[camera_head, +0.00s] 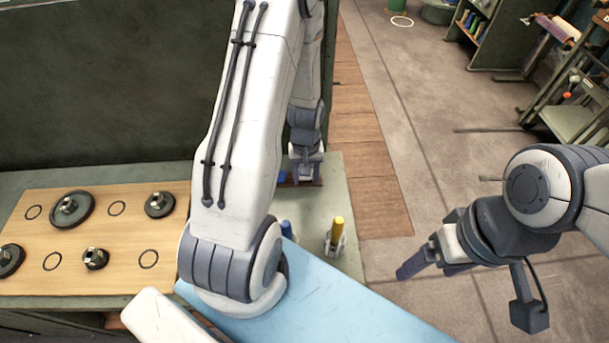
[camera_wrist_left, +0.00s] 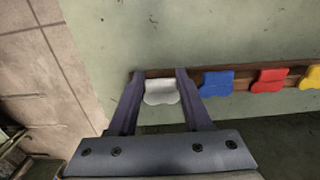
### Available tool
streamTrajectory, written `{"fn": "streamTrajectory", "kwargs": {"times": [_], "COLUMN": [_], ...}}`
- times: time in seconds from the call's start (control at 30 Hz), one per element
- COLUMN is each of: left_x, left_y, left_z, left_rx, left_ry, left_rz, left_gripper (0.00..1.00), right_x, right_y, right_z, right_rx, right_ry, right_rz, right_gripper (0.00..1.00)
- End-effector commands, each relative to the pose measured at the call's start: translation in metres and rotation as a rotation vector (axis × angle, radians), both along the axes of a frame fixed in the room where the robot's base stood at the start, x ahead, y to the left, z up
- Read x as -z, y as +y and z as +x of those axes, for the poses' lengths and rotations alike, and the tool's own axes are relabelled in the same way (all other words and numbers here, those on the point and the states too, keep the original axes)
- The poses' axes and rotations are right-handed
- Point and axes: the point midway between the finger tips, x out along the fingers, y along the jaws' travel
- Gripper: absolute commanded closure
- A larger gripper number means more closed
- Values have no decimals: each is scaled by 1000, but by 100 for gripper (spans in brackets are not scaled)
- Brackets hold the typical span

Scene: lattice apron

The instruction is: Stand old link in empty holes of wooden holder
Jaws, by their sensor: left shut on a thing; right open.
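My left gripper (camera_wrist_left: 160,97) has its two fingers on either side of a pale grey-white link (camera_wrist_left: 160,92) with a lobed lower edge, and is shut on it. The link is at the left end of a brown wooden holder (camera_wrist_left: 243,81). I cannot tell whether it sits in a hole or just above. Blue (camera_wrist_left: 217,82), red (camera_wrist_left: 269,80) and yellow (camera_wrist_left: 311,78) pieces stand along the holder to its right. In the head view my left gripper (camera_head: 305,172) is at the bench's far right part, its grip mostly hidden. My right gripper (camera_head: 425,262) is open and empty over the floor.
A wooden board (camera_head: 125,215) with dark round parts and ring marks lies on the bench at left. A yellow-topped item (camera_head: 337,232) stands in a small holder near the light-blue mat (camera_head: 335,300). A shelf rack (camera_head: 580,120) stands back right.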

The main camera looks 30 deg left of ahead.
Motion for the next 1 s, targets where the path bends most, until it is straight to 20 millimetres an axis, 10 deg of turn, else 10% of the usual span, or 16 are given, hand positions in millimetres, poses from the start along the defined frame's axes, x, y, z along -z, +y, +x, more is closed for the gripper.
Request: {"fn": "streamTrajectory", "kwargs": {"times": [0.37,0.4,0.5,1.0], "left_x": [4,4,4,4], "left_y": [0,0,0,0], "left_z": [0,0,0,0], "left_rx": [0,0,0,0], "left_ry": [-1,0,0,0], "left_rz": [1,0,0,0], "left_gripper": [100,47,16,0], "right_x": [2,2,2,2], "right_y": [0,0,0,0], "right_z": [0,0,0,0], "right_rx": [0,0,0,0], "right_ry": [0,0,0,0], "right_rz": [0,0,0,0], "right_gripper": [19,19,19,19]}}
